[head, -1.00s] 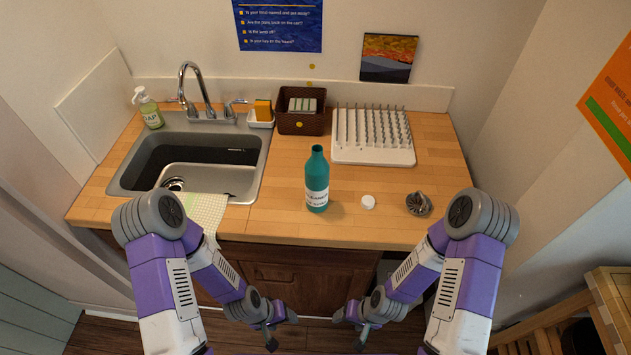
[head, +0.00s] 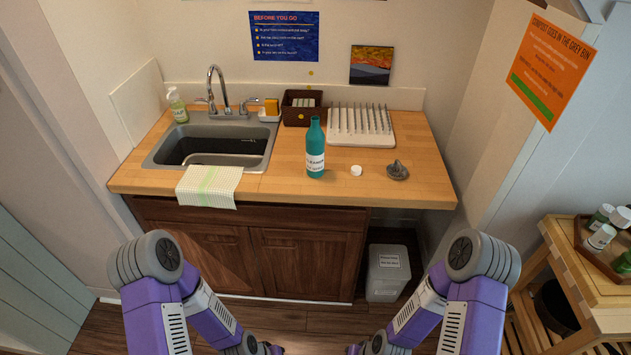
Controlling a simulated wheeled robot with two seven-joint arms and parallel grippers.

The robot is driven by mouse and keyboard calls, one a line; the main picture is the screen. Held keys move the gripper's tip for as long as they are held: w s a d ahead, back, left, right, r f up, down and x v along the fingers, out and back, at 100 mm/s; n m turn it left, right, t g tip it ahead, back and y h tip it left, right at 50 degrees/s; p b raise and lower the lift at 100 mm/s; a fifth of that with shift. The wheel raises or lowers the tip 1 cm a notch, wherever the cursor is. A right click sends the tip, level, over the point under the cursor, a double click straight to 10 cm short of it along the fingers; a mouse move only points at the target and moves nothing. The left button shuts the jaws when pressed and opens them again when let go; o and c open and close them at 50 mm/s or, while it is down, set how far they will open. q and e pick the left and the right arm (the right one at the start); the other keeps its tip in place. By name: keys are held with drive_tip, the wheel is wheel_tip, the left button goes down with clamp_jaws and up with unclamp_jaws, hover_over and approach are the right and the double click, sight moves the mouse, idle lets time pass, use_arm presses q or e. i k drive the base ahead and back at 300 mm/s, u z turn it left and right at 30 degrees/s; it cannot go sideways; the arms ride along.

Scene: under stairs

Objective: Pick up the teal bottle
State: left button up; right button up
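The teal bottle (head: 315,143) stands upright on the wooden counter, right of the sink and near the counter's front edge. It has a white label and its top looks uncapped. A small white cap (head: 356,170) lies on the counter to its right. My two arms come in from the bottom left and bottom right, below and in front of the counter, well apart from the bottle. Both grippers are at or below the bottom edge of the picture, and their fingers do not show.
The sink (head: 212,145) with a draped towel (head: 208,187) is at left. A drying rack (head: 361,127) and a dark basket (head: 299,108) stand behind the bottle. A grey metal item (head: 397,170) lies right of the cap. A grey bin (head: 388,272) and a wooden cart (head: 590,262) are below right.

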sight(314, 136)
drive_tip(key=u, duration=1)
drive_tip(key=i, duration=1)
drive_tip(key=z, duration=0.2)
